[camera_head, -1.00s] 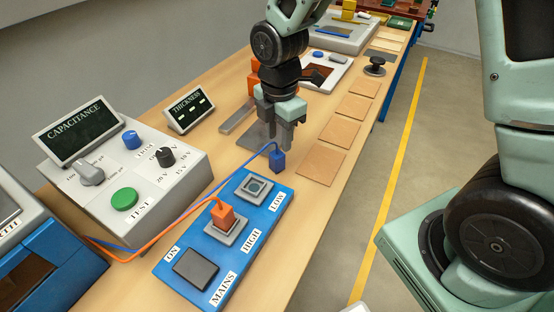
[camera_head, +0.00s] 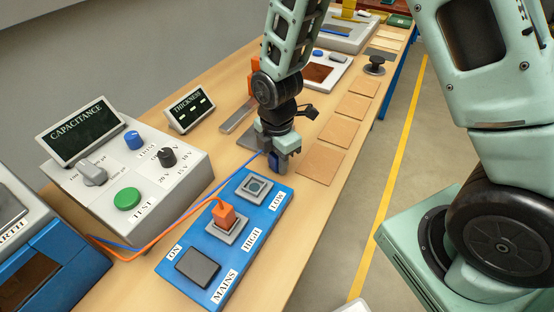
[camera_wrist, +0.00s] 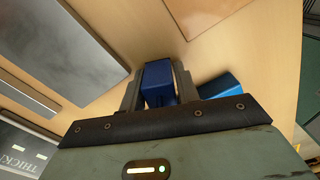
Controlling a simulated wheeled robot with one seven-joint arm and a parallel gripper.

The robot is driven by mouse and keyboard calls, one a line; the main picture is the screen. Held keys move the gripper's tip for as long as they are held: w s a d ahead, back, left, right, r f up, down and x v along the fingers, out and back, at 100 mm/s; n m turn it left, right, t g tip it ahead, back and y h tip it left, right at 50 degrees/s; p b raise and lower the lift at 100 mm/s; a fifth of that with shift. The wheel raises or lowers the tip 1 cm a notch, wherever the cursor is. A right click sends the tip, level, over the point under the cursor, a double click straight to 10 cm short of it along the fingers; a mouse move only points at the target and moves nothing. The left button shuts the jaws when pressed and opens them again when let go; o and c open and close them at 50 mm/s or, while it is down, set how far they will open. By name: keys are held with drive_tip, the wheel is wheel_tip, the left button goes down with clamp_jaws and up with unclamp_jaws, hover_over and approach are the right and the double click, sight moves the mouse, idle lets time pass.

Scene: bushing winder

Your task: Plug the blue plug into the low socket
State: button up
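The blue plug (camera_wrist: 158,83) is between the two fingers of my gripper (camera_wrist: 160,88) in the wrist view, with a finger close on each side. I cannot tell whether both fingers press on it. In the head view my gripper (camera_head: 278,163) is low over the table, just beyond the blue socket board, and the plug (camera_head: 275,162) is partly hidden by the fingers. Its blue cable runs left from it. The low socket (camera_head: 254,187) is the empty grey square at the board's far end, beside the LOW label (camera_head: 277,201).
An orange plug (camera_head: 226,215) sits in the high socket on the blue board (camera_head: 206,245). A dark mains switch (camera_head: 197,267) is at its near end. The capacitance box (camera_head: 128,172) stands left. Brown square sheets (camera_head: 321,167) lie right of my gripper.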

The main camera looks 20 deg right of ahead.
drive_tip(key=c, duration=0.5)
wheel_tip(320, 180, up, 10)
drive_tip(key=shift+r+b, duration=0.1)
drive_tip(key=shift+b, duration=0.25)
